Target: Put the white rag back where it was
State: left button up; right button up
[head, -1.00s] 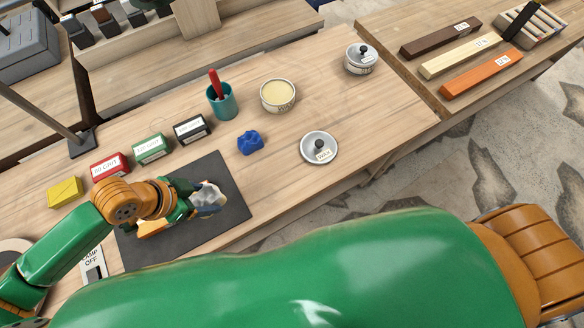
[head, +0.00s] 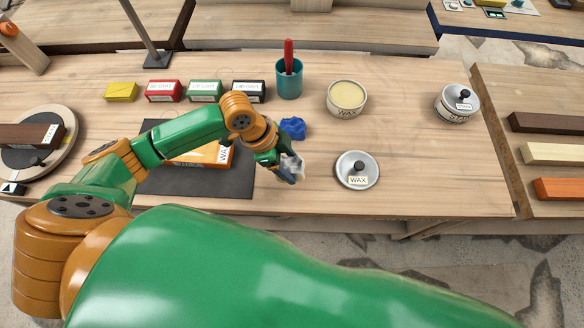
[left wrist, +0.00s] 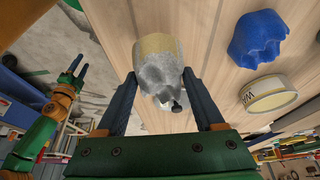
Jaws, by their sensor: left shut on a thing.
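The white rag (head: 291,168) is a crumpled whitish-grey bundle. My left gripper (head: 286,170) is shut on it, just right of the dark mat and left of the wax lid. In the left wrist view the rag (left wrist: 160,70) sits between the two fingers, with a yellowish patch on its upper part. I cannot tell how far it is above the bench. My right gripper (left wrist: 76,70) shows small at the left of the left wrist view, empty, its fingers apart.
A blue rag (head: 293,128) lies behind my left gripper. The wax lid (head: 357,170), open wax tin (head: 347,98), teal cup (head: 289,80) and stain tin (head: 457,103) stand around. An orange block (head: 205,154) lies on the dark mat (head: 190,183). Bare wood lies right of the lid.

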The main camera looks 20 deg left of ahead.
aim_at(291, 168)
pick_arm(q)
jog(key=f, duration=0.2)
jog(key=w+f, duration=0.1)
jog(key=f, duration=0.1)
jog(key=shift+f, duration=0.25)
jog(key=shift+f, duration=0.1)
jog(key=o, duration=1.2)
jog(key=v, duration=1.2)
jog(key=shift+p, duration=0.45)
jog(key=shift+s, duration=0.1)
